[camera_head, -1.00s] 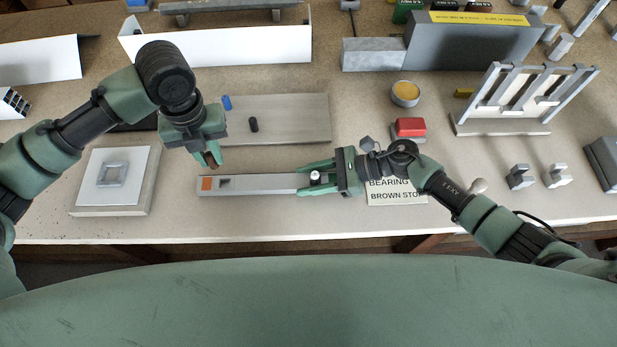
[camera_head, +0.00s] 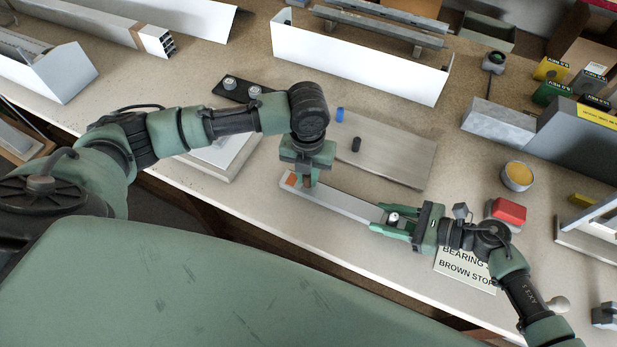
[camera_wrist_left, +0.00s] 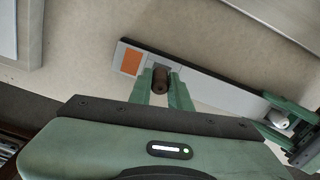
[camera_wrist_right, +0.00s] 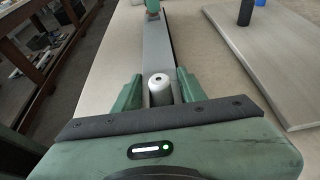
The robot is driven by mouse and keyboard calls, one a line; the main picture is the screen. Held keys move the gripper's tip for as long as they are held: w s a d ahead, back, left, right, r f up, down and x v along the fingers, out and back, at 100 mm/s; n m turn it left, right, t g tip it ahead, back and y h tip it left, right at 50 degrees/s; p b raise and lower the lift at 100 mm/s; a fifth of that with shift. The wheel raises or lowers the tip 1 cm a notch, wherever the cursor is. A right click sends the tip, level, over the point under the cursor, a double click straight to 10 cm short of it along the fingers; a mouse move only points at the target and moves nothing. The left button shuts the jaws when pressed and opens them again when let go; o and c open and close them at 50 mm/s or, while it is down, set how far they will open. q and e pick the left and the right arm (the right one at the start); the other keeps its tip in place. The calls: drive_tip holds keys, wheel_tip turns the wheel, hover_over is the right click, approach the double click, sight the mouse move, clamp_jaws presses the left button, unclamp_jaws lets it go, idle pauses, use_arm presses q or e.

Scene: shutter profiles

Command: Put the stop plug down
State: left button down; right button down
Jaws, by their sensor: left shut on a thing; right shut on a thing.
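The brown stop plug (camera_wrist_left: 161,80) is between the fingers of my left gripper (camera_head: 308,178), over the recess beside the orange patch (camera_wrist_left: 131,62) on the grey profile (camera_head: 345,203). I cannot tell whether the plug touches the profile. My right gripper (camera_head: 392,225) is shut around the profile's other end. A white-topped cylinder (camera_wrist_right: 159,88) stands there between its fingers, also visible in the head view (camera_head: 393,218). The fingers flank both, and which they press on is hard to see.
A flat board (camera_head: 395,160) with a blue plug (camera_head: 340,114) and a black plug (camera_head: 356,144) lies behind the profile. A lettered card (camera_head: 465,270), red block (camera_head: 508,212) and round yellow-topped tin (camera_head: 517,176) are at the right. A long white channel (camera_head: 360,60) stands behind.

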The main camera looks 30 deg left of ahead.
use_arm(q)
wheel_tip(320, 180, down, 2)
drive_tip(key=shift+f, duration=0.1)
drive_tip(key=shift+s, duration=0.15)
use_arm(e)
drive_tip(key=shift+s+r, duration=0.1)
